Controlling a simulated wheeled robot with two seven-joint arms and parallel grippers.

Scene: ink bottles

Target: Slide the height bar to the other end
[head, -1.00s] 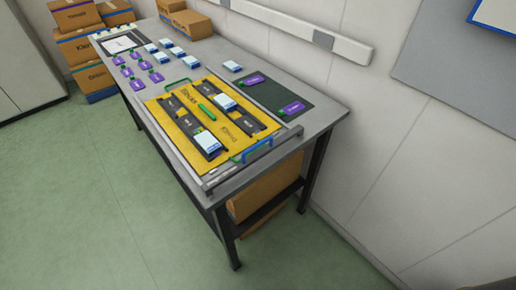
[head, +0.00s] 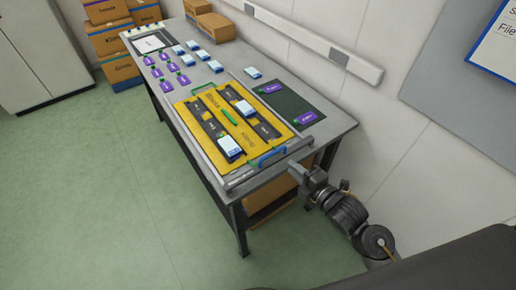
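A long grey bar (head: 241,179), which I take to be the height bar, lies across the near end of the table. A blue handle (head: 270,158) stands close to it at the near end of the yellow board (head: 218,133). A green handle (head: 202,87) is at the board's far end. My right gripper (head: 293,168) is at the table's near right corner, close to the bar's right part and the blue handle. I cannot tell whether it touches them, or whether its fingers are open or shut. My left gripper is not in view.
White-blue bottles (head: 230,147) and (head: 244,108) stand in dark slots on the board, with a green piece (head: 229,117) between. Purple bottles (head: 304,117) lie on a dark mat (head: 283,101). More bottles and a white sheet (head: 149,43) are at the far end. A wall rail (head: 320,50) runs behind.

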